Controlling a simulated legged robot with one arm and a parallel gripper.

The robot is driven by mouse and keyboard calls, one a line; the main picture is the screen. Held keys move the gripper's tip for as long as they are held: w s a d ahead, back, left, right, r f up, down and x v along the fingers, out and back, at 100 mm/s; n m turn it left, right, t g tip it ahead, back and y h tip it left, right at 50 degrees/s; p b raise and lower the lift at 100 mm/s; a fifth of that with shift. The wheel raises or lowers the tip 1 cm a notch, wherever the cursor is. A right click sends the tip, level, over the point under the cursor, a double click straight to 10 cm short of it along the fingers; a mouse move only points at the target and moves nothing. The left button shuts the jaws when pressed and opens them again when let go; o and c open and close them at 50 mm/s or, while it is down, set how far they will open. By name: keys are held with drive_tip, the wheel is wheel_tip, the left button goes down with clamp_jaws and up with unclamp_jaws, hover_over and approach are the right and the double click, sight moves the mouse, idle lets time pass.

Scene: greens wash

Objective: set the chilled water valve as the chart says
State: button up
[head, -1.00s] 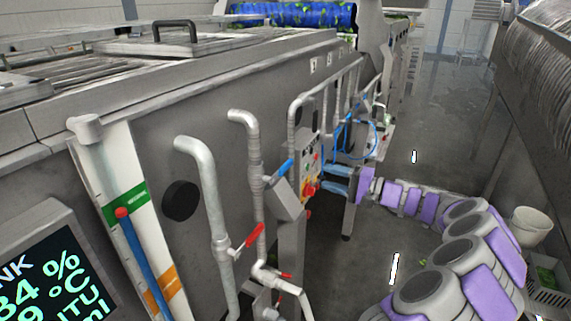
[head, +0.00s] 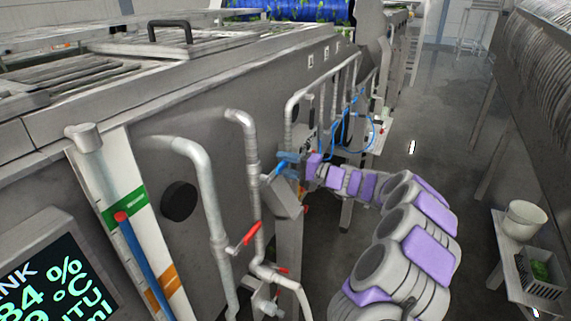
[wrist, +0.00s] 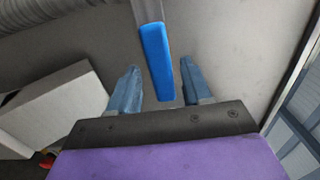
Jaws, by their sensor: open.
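A blue valve handle (wrist: 156,45) shows in the wrist view, pointing down between my two blue fingers. My gripper (wrist: 159,64) is open, with a gap visible on each side of the handle. In the head view my gripper (head: 284,164) is at the blue handle (head: 276,172), beside a grey pipe on the tank's side. A white plate with a green band (head: 125,206) and an orange band stands at the left, with a red-topped blue column in front. I cannot tell whether this plate is the chart.
Red-handled valves (head: 250,234) sit on the pipes nearer to me. A dark display (head: 50,285) with partly cut-off readings is at the lower left. Grey pipes (head: 208,190) line the tank. A white bucket (head: 526,220) stands on a low stand at right. Wet floor is open between.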

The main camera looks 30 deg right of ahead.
drive_tip(key=shift+a+r, duration=0.1)
drive_tip(key=shift+a, duration=0.75)
drive_tip(key=c, duration=0.5)
drive_tip(key=shift+d, duration=0.15)
clamp_jaws()
